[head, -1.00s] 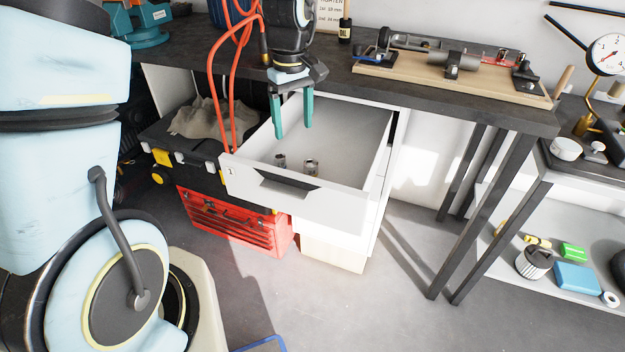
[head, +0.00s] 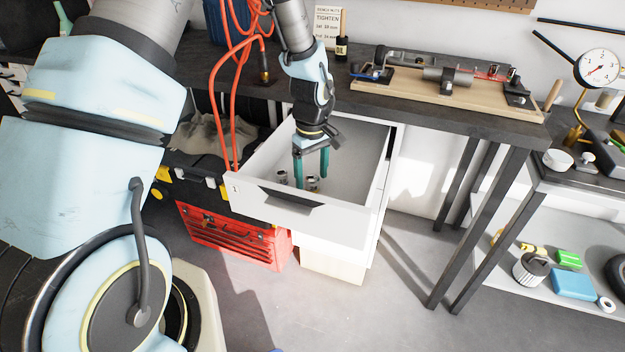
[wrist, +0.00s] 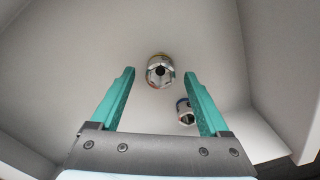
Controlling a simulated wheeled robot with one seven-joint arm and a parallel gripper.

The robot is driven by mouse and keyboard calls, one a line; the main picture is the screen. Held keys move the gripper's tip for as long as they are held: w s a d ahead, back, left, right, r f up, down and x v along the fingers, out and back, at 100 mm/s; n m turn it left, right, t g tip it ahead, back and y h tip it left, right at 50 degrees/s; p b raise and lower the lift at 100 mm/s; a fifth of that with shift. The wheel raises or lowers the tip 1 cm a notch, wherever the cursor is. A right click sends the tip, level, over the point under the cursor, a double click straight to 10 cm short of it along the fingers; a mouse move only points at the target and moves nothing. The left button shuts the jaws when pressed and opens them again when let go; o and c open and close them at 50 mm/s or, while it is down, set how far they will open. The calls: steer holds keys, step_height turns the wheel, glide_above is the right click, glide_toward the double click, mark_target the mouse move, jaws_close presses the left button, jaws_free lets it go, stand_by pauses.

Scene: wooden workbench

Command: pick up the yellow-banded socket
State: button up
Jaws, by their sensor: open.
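The yellow-banded socket (wrist: 160,73) stands on the drawer floor, a shiny metal hex piece with a thin yellowish band at its far rim. In the wrist view it lies between and just beyond my fingertips. My gripper (wrist: 159,75) is open and empty, pointing down into the drawer. In the head view my gripper (head: 311,180) has its teal fingers about the right-hand socket (head: 313,184), which appears to be the yellow-banded one and is partly hidden. A second, blue-banded socket (wrist: 185,112) sits beside my right finger in the wrist view, partly covered by it.
The open white drawer (head: 345,203) surrounds my gripper with walls on its sides. The workbench top (head: 440,112) is behind and above it. A red toolbox (head: 232,235) stands below left. Orange hoses (head: 222,110) hang left of my arm.

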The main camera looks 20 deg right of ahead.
steer(key=shift+f, duration=0.75)
jaws_close()
